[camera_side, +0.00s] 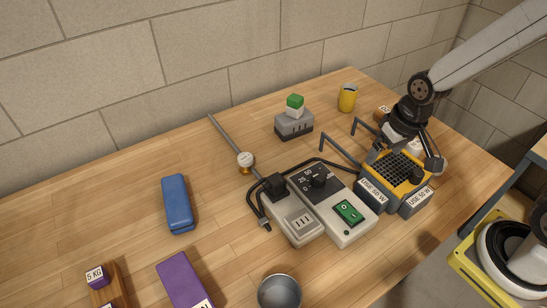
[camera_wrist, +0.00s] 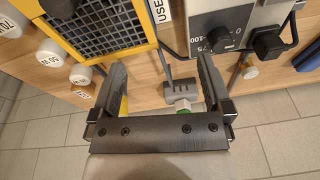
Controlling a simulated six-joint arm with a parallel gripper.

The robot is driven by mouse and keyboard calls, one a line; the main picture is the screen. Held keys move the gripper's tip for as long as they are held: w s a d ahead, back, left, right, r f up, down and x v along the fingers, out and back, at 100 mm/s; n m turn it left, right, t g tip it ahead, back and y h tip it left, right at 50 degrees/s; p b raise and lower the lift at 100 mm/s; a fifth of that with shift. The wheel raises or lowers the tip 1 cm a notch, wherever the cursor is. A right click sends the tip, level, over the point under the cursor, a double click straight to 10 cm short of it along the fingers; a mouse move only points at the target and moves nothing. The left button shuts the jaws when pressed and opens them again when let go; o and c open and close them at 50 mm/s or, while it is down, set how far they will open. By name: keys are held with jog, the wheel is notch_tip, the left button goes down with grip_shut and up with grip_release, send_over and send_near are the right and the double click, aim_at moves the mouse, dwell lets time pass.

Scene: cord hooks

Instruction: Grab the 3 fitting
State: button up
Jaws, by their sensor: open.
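No fitting with a readable 3 shows in either view. In the wrist view, white round-ended pieces stand beside the yellow-framed grid unit: one (camera_wrist: 50,52) has an upside-down label that seems to read 50 W, and a smaller one (camera_wrist: 80,75) is near my left finger. A white label (camera_wrist: 84,95) beside it is too small to read. In the side view, my arm hides most of these pieces. My gripper (camera_wrist: 161,75) is open, with nothing between its fingers. It also shows in the side view (camera_side: 432,163), above the back right of the grid unit (camera_side: 398,166).
The grid unit carries USE 50 W labels and two grey upright hooks. Left of it stand a control box (camera_side: 338,207) with a green switch and a corded socket block (camera_side: 298,222). Behind are a grey block (camera_side: 293,125) with a green-topped piece and a yellow cup (camera_side: 347,98).

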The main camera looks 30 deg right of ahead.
aim_at(245, 157)
jog(key=w+a+f+m+g+y, duration=0.1)
jog(key=w+a+m, duration=0.1)
jog(key=w+m, duration=0.1)
jog(key=w+a+f+m+g+y, duration=0.1)
jog(key=w+a+f+m+y, duration=0.1)
jog(key=w, duration=0.3)
jog(key=w+a+f+m+y, duration=0.2)
jog(key=w+m, duration=0.2)
jog(key=w, duration=0.1)
jog(key=shift+a+g, duration=0.35)
jog(key=shift+g, duration=0.05)
jog(key=w+a+f+m+y, duration=0.1)
jog(key=w+a+m+y, duration=0.1)
jog(key=w, duration=0.1)
jog(key=w+a+f+m+y, duration=0.2)
jog(key=w+m+y, duration=0.1)
jog(key=w, duration=0.1)
jog(key=w+a+f+m+y, duration=0.1)
jog(key=w+a+m+y, duration=0.1)
jog(key=w, duration=0.2)
jog(key=shift+w+a+f+t, duration=0.1)
jog(key=shift+f+t, duration=0.25)
jog(key=shift+t, duration=0.05)
jog(key=shift+w+a+f+m+y, duration=0.1)
jog(key=shift+w+a+m+y, duration=0.1)
jog(key=shift+w+m+y, duration=0.35)
jog(key=shift+s, duration=0.1)
jog(key=shift+x, duration=1.3)
jog(key=shift+x, duration=2.65)
